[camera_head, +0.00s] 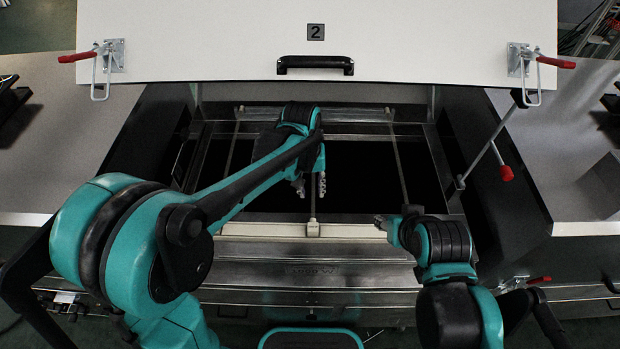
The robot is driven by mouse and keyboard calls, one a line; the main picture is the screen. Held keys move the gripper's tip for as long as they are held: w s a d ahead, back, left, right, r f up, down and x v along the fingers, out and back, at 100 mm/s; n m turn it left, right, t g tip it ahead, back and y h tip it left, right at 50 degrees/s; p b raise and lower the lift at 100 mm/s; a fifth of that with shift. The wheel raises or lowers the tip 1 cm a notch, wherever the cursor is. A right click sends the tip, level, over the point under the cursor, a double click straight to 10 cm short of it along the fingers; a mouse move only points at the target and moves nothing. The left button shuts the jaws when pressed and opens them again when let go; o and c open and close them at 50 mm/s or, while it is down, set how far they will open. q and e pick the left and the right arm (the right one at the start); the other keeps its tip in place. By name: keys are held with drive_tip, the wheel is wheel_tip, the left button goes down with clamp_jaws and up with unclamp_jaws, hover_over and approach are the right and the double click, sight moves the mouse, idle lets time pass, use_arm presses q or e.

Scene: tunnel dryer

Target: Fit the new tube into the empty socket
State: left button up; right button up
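A pale, glassy tube (350,115) lies crosswise at the back of the open dryer chamber; its ends are hard to make out. I cannot pick out the empty socket or tell whether this is the new tube. My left gripper (311,187) reaches over the dark chamber with its fingers pointing towards the front. Its two fingertips are apart, with nothing visible between them. My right gripper (381,223) is low at the chamber's front edge, right of the middle, beside a cream crossbar. Its fingers are small and seen edge-on, so their opening is unclear.
The cream crossbar (260,230) runs along the chamber's front. The white lid (200,40), marked 2, is raised above the opening, with a black handle (315,64) and red-handled latches. A red-tipped prop (490,150) stands at right. Grey worktops (560,130) flank the chamber.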

use_arm(q)
drive_tip(key=r, duration=0.5)
drive_tip(key=shift+a, duration=0.2)
drive_tip(key=s+a+f+t+b, duration=0.2)
drive_tip(key=s+a+t+b, duration=0.1)
drive_tip(key=s+a, duration=0.3)
drive_tip(key=s+a+f+t+y+b, duration=0.1)
drive_tip(key=s+a+f+t+b, duration=0.1)
drive_tip(key=s+a, duration=0.5)
drive_tip(key=a+t+b, duration=0.1)
drive_tip(key=a+t, duration=0.1)
drive_tip(key=a, duration=0.2)
drive_tip(key=shift+s, duration=0.2)
